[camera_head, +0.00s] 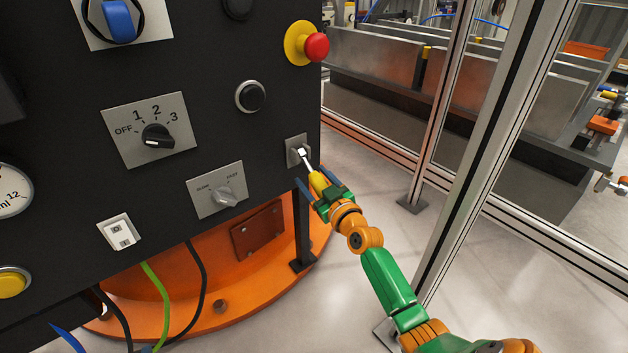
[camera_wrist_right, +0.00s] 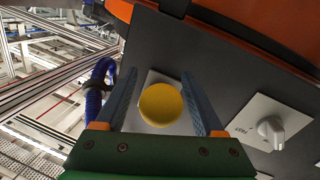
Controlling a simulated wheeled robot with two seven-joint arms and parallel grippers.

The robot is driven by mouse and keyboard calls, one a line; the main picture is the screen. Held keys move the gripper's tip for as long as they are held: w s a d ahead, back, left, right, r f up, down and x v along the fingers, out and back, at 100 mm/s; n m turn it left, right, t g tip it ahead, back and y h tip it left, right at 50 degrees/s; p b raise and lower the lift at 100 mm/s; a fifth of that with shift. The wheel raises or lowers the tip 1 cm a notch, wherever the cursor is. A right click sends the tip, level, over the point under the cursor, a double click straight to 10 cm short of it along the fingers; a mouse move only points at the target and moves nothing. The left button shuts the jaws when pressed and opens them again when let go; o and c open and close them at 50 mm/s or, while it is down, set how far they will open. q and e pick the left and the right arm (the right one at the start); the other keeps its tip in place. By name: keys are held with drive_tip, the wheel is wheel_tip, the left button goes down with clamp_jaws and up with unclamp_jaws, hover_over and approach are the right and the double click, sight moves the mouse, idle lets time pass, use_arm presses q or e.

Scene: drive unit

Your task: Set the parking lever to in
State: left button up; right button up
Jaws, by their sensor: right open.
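The parking lever (camera_head: 317,181) is a thin metal rod with a yellow knob, on a small square metal plate (camera_head: 292,145) at the lower right of the dark panel. The rod points down and out from the plate. My right gripper (camera_head: 320,187) is open at the knob, with a blue finger on each side. In the right wrist view the round yellow knob (camera_wrist_right: 160,104) lies between the two spread fingers and hides the rod. Whether a finger touches it I cannot tell. My left gripper is not in view.
The dark panel (camera_head: 215,115) also bears a red emergency button (camera_head: 316,47), a numbered rotary switch (camera_head: 158,137) and a slow/fast knob (camera_head: 225,195). An orange round base (camera_head: 190,315) is below. A metal frame post (camera_head: 480,160) stands to the right of my right arm.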

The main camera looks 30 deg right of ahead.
clamp_jaws()
idle(1.4)
